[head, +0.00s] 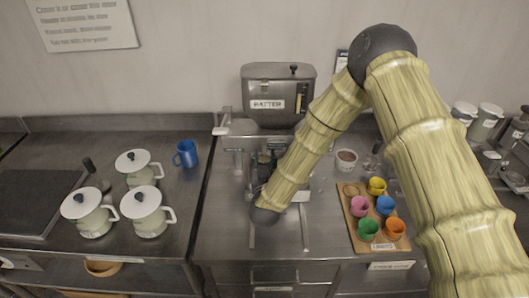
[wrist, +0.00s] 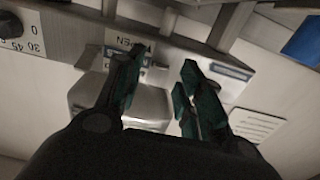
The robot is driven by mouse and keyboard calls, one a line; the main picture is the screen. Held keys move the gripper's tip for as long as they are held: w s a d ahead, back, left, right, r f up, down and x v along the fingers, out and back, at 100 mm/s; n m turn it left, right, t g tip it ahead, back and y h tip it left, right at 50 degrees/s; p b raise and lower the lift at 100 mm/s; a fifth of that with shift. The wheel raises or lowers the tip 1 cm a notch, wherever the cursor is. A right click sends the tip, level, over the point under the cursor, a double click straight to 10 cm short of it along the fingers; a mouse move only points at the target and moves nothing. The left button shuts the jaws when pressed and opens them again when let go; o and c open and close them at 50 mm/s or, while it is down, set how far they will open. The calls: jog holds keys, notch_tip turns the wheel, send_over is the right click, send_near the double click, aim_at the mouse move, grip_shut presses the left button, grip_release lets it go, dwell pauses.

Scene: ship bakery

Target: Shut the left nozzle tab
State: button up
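The batter dispenser (head: 267,104) is a steel box with a lid and a "BATTER" label, against the back wall in the head view. My gripper (head: 262,160) is below its front, mostly hidden by my arm. In the wrist view my gripper (wrist: 163,62) has its two dark green fingers apart, with nothing visibly held. A plate marked "OPEN" (wrist: 127,43) is beside the left fingertip, partly covered. A shiny metal block (wrist: 150,108) shows behind and between the fingers. I cannot tell which part is the left nozzle tab, or its position.
Three white lidded pots (head: 150,215) and a blue mug (head: 186,153) stand on the left counter. A wooden board (head: 353,232) with several coloured cups is right of my gripper. A white tub (head: 346,160) stands behind the board. A dial (wrist: 10,25) shows at the wrist view's left edge.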

jog(key=shift+w+f, duration=0.1)
jog(key=shift+w, duration=0.8)
jog(key=shift+s, duration=0.15)
grip_shut()
